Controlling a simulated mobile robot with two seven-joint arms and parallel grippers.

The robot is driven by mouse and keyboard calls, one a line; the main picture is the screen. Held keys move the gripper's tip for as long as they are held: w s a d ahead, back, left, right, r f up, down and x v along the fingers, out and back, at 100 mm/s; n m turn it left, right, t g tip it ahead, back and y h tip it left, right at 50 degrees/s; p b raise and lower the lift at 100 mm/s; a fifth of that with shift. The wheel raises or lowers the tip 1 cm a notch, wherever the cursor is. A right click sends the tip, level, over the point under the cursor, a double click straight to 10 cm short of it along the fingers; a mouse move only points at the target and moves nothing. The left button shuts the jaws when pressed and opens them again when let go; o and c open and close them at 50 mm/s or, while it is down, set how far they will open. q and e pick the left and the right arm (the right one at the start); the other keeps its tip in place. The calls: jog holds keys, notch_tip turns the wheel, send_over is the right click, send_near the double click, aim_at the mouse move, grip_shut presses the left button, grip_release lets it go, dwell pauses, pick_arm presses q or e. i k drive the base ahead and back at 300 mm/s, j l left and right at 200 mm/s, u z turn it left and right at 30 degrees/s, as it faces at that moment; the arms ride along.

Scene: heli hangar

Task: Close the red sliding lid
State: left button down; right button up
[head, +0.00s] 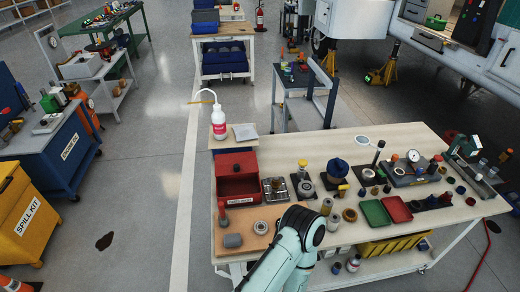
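A red box (238,195) with a pale label on its front stands at the left end of the long wooden-topped workbench. Its red lid (236,164) shows at the back of the box. In front of the lid a darker red recess shows, so the box looks partly open; how far the lid has slid is hard to tell. One pale teal arm of mine reaches in from the bottom edge and bends over the bench's front edge, right of and nearer than the box. No gripper fingers show, and neither gripper is in view.
A brown mat (255,241) with a grey block and a ring lies in front of the box. A white bottle (218,124) stands behind it. Small parts, a green tray (375,213) and a red tray (397,209) crowd the bench to the right.

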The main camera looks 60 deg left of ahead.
aim_at(243, 164)
jog(key=k+j+z, duration=0.25)
jog(key=j+z, duration=0.15)
jog(key=k+j+z, duration=0.8)
jog(key=k+j, duration=0.25)
jog(key=k, duration=0.15)
